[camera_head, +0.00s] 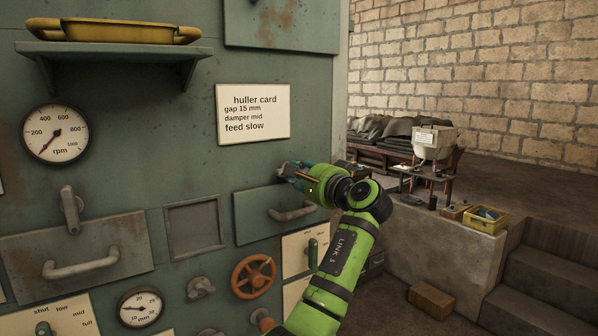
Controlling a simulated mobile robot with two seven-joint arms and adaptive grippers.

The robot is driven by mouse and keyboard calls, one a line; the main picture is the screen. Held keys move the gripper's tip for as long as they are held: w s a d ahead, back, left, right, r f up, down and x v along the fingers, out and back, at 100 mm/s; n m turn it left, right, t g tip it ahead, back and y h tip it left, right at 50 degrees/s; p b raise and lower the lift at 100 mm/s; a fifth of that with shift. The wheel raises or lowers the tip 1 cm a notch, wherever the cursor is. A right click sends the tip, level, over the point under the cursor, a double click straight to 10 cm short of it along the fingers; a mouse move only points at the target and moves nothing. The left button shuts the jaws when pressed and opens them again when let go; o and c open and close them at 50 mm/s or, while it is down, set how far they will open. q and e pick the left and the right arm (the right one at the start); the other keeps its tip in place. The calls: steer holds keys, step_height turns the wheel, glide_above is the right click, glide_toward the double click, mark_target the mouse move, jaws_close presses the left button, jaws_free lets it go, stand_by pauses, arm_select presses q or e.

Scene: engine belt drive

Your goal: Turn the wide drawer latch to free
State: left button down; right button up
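The wider of two drawers in view is the grey drawer (122,240) at the left, with a bar handle (85,265). A grey lever-like latch (71,207) hangs roughly upright over its top edge, with nothing touching it. My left gripper (287,172) is well to the right, at the top edge of a narrower green drawer (255,213). Its fingers point left along the panel. The gripper and wrist hide what lies behind them, so I cannot tell whether the fingers touch or hold anything. My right gripper is not in view.
A shelf (120,48) with a yellow tray (112,31) juts out at the upper left. An rpm dial (55,133), a recessed panel (193,228), a small dial (140,307) and an orange handwheel (253,277) surround the drawers. A low wall (440,250) and steps stand at right.

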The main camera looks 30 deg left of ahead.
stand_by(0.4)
arm_select(q)
steer(key=c, duration=1)
jaws_free()
steer(key=shift+a, duration=0.1)
steer(key=v, duration=1.2)
steer(key=shift+s, duration=0.1)
